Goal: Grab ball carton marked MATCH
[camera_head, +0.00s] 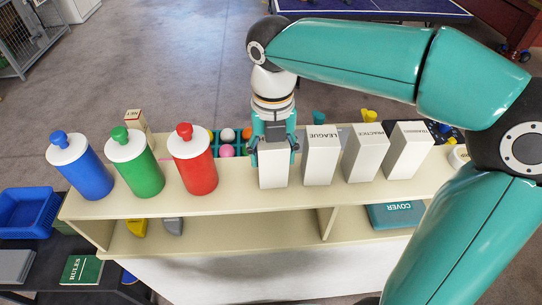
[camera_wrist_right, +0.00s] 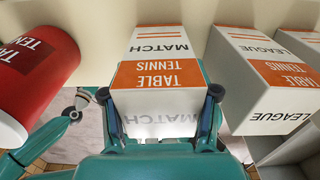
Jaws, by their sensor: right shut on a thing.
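The carton marked MATCH (camera_wrist_right: 158,75) is white with an orange band reading TABLE TENNIS. In the head view the same white carton (camera_head: 273,174) stands upright on the cream shelf top, between the red bottle and the LEAGUE carton. My right gripper (camera_head: 274,150) comes down on it from behind and is shut on it, one finger on each side. In the wrist view the right gripper (camera_wrist_right: 162,110) has its dark fingertips against the carton's left and right sides.
The LEAGUE carton (camera_head: 321,155) stands close on the right, with the PRACTICE carton (camera_head: 366,152) and another white carton (camera_head: 405,150) beyond. A red bottle (camera_head: 193,165) stands to the left, then green and blue ones. Balls in a teal tray (camera_head: 213,143) lie behind.

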